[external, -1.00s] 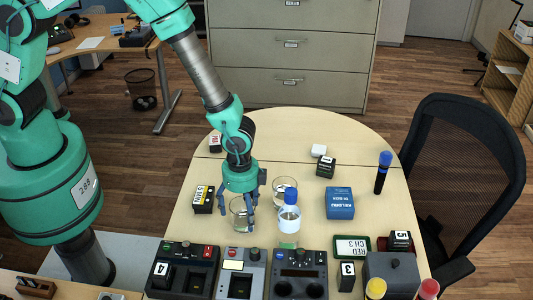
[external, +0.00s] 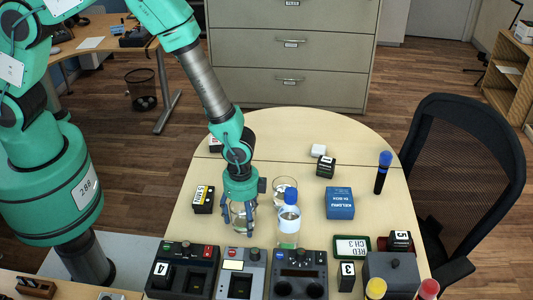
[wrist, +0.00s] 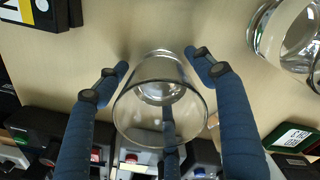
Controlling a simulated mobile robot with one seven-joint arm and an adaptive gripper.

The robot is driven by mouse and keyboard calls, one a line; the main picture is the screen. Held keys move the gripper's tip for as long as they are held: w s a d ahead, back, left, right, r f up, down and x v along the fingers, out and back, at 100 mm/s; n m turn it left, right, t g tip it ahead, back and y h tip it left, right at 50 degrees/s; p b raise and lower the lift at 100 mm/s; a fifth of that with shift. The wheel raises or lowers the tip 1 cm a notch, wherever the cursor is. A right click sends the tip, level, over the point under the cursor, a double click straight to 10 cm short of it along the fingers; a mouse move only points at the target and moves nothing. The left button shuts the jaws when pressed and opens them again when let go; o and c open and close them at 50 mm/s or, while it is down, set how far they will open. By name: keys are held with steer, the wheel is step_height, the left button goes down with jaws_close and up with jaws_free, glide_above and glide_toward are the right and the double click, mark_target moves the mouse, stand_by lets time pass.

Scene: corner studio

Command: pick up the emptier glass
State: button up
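A clear glass (external: 241,222) stands near the front of the round table; in the wrist view this glass (wrist: 150,115) looks nearly empty, with perhaps a little clear liquid at its bottom. A second clear glass (external: 284,184) stands behind it to the right and seems to hold clear liquid; the wrist view shows part of it (wrist: 268,38) at the upper right. My gripper (external: 238,222) is lowered around the first glass. In the wrist view my gripper's (wrist: 158,62) blue fingers are spread on either side of this glass, with a gap at the left.
A clear bottle with a blue cap (external: 289,220) stands close to the right of my gripper. Black and grey devices (external: 240,272) line the table's front. A blue box (external: 340,203) lies right, and a black-yellow block (external: 204,199) left. The table's back is mostly clear.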

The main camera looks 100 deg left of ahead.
steer(key=c, duration=1)
steer(key=shift+r, duration=0.3)
steer(key=shift+r+p, duration=0.7)
steer(key=shift+r, duration=4)
